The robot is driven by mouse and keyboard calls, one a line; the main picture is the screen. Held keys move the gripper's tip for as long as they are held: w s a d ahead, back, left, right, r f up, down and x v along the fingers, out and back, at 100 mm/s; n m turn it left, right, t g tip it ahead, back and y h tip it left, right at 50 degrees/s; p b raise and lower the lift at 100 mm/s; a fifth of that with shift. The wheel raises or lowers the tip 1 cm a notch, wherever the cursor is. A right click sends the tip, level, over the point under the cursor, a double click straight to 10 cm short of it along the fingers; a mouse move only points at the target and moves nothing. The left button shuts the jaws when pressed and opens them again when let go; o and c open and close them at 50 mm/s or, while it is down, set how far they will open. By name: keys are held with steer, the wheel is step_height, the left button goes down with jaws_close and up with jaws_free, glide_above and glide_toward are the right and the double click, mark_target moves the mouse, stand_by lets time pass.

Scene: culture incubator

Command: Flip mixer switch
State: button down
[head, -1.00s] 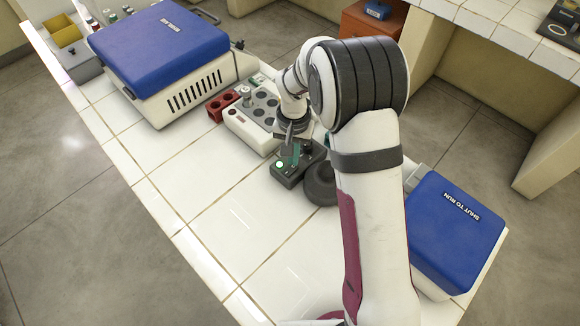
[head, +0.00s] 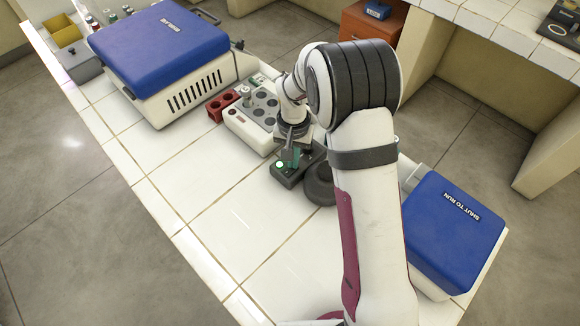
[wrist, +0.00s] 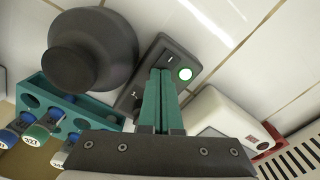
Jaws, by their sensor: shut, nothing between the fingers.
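The mixer's dark switch box (head: 285,176) lies on the white tiled bench, with a lit pale-green lamp (head: 280,164) on it. In the wrist view the box (wrist: 150,61) shows small white marks and the lamp (wrist: 185,74). The mixer's round black cup head (wrist: 85,62) is beside the box; it also shows in the head view (head: 319,187), partly hidden by my arm. My gripper (wrist: 160,72) has its teal fingers together and empty, over the box near the lamp. The switch lever itself is hidden behind the fingers. I cannot tell whether the fingers touch it.
A white block with round wells (head: 247,128) and a red rack (head: 221,106) stand beyond the box. A blue-lidded centrifuge (head: 160,45) is at the back left, another (head: 453,230) at right. A teal tube rack (wrist: 45,98) is near the cup. Bench front is clear.

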steer(key=shift+r, duration=3.45)
steer(key=s+d+r+m, duration=0.1)
steer(key=s+d+r, duration=0.3)
steer(key=s+r, duration=0.6)
steer(key=s+d+m+y, duration=0.1)
steer(key=s, duration=1.8)
steer(key=shift+d+m+y, duration=0.25)
steer(key=shift+m+y, duration=0.05)
steer(key=shift+y, duration=0.1)
steer(key=shift+s, duration=0.1)
